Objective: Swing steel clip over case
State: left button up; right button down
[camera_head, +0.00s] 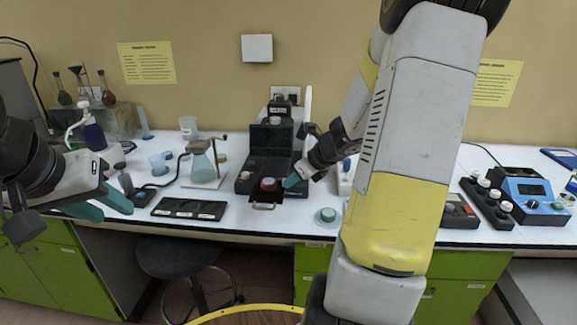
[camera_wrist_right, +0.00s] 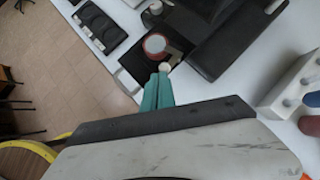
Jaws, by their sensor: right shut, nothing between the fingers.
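The black case (camera_head: 268,140) stands near the back of the white bench with its lid raised. A low dark part with a red-rimmed round jar (camera_head: 268,184) is at its front. A thin metal loop (camera_head: 263,205), perhaps the steel clip, shows at the front edge; I cannot tell for sure. My right gripper (camera_head: 290,181) is shut and empty, just right of the jar. In the right wrist view its teal fingertips (camera_wrist_right: 161,76) are together beside a small pale knob (camera_wrist_right: 164,67), below the jar (camera_wrist_right: 154,44). I cannot tell whether they touch. My left gripper (camera_head: 101,208) is open and empty at the bench's front left.
A black tray (camera_head: 189,209) lies left of the case, with a glass flask (camera_head: 202,160) on a stand behind it. A small teal-rimmed jar (camera_head: 327,215) stands to the right. A blue device (camera_head: 533,196) is far right. A stool (camera_head: 180,256) stands below.

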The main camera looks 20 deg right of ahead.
jog(key=shift+w, duration=0.15)
jog(key=shift+w+d, duration=0.3)
jog(key=shift+w, duration=0.3)
